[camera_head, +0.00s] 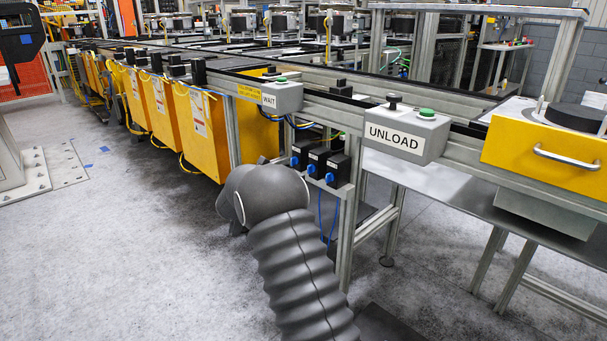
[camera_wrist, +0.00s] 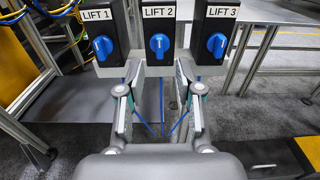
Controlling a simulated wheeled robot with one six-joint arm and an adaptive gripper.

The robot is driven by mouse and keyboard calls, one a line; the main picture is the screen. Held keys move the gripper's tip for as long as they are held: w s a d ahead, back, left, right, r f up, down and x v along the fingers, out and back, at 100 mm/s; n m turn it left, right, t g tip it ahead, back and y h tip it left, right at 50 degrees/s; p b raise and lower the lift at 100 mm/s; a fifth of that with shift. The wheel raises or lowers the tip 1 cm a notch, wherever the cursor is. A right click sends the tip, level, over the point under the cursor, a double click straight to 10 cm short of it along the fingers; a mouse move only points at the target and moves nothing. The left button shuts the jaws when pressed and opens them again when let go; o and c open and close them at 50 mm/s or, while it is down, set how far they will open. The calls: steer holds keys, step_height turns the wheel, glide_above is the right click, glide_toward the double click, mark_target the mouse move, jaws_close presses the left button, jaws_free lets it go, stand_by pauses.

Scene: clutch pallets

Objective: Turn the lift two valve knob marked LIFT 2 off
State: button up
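The blue LIFT 2 valve knob (camera_wrist: 159,46) sits on a black box in the middle of a row of three in the wrist view. A white mark on it stands about upright. Its LIFT 2 label (camera_wrist: 158,12) is above it. My gripper (camera_wrist: 158,78) is open and empty, with its fingers to the left and right below the knob and apart from it. In the head view the middle knob (camera_head: 311,169) shows on the row under the conveyor rail. My dark ribbed arm is in front there and my gripper's fingers are hidden.
The LIFT 1 knob (camera_wrist: 103,47) and LIFT 3 knob (camera_wrist: 217,45) are close on either side. Blue hoses (camera_wrist: 162,105) hang below the boxes. The UNLOAD button box (camera_head: 407,134) and WAIT box (camera_head: 282,97) are above on the rail. Grey floor lies open to the left.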

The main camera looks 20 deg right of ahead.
steer(key=v, duration=0.6)
stand_by(0.4)
steer(key=s+f+m+g+y, duration=0.3)
steer(key=s+f+m, duration=0.15)
steer(key=f, duration=0.45)
steer(key=s+a+f+m+g+y, duration=0.15)
steer(key=s+m+g+y, duration=0.35)
steer(key=s, duration=0.7)
steer(key=s+a+r+m+t+y, duration=0.2)
steer(key=s+a+r+m+y, duration=0.1)
steer(key=s, duration=0.6)
steer(key=s+a+r+m+t+y, duration=0.3)
steer(key=s+a+r+m, duration=0.1)
steer(key=s, duration=0.6)
steer(key=s+a+r+m+t+y, duration=0.2)
steer(key=s+r+m, duration=0.3)
steer(key=s, duration=0.5)
steer(key=shift+a+r+m+y, duration=0.35)
steer(key=shift+a+r+y, duration=0.25)
steer(key=shift+r, duration=0.65)
